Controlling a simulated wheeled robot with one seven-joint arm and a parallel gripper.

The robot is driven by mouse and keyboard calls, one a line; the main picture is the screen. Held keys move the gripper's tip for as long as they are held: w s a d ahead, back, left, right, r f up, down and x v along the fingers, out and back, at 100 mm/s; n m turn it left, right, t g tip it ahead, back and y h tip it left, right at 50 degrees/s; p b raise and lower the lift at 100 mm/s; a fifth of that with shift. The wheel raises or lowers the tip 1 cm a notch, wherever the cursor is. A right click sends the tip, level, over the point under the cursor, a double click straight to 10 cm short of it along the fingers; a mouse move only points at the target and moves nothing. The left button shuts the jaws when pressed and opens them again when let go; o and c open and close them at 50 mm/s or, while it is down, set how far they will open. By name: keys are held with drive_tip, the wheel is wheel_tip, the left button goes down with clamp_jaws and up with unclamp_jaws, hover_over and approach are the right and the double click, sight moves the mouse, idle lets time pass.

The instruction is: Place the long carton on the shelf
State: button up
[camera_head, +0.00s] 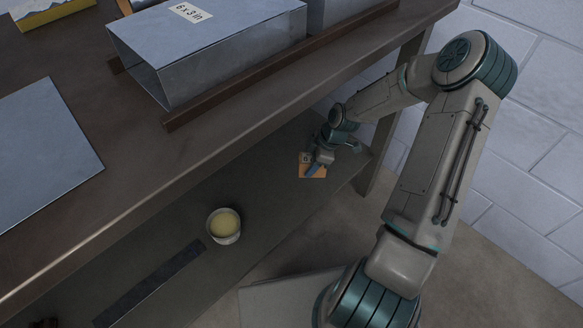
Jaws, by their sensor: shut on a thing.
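A small orange-brown carton (305,172) with a pale label shows at the far right end of the lower shelf (270,190), under the bench top. My gripper (319,167) is at the carton, reaching in from the right, and is shut on it. The gripper and wrist cover part of the carton, so its full length is hidden. I cannot tell whether the carton touches the shelf or hangs just above it.
A pale bowl (224,226) with yellowish contents and a dark flat strip (150,285) lie on the lower shelf. Above, the bench top (130,180) carries a metal duct (210,50), brown rails and a sheet (38,150). A bench leg (385,150) stands close to my arm.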

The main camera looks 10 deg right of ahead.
drive_tip(key=w+a+f, duration=0.1)
drive_tip(key=w, duration=0.1)
drive_tip(key=w+f+b, duration=0.1)
drive_tip(key=w, duration=0.1)
drive_tip(key=w+a+f+b, duration=0.1)
drive_tip(key=w+f, duration=0.1)
drive_tip(key=shift+a+f, duration=0.1)
drive_tip(key=shift+a, duration=0.25)
drive_tip(key=shift+f+b, duration=1.3)
drive_tip(key=shift+f, duration=0.7)
drive_tip(key=shift+r, duration=0.1)
drive_tip(key=o, duration=1.1)
drive_tip(key=p+v, duration=0.5)
drive_tip(key=v, duration=0.7)
drive_tip(key=shift+p, duration=0.35)
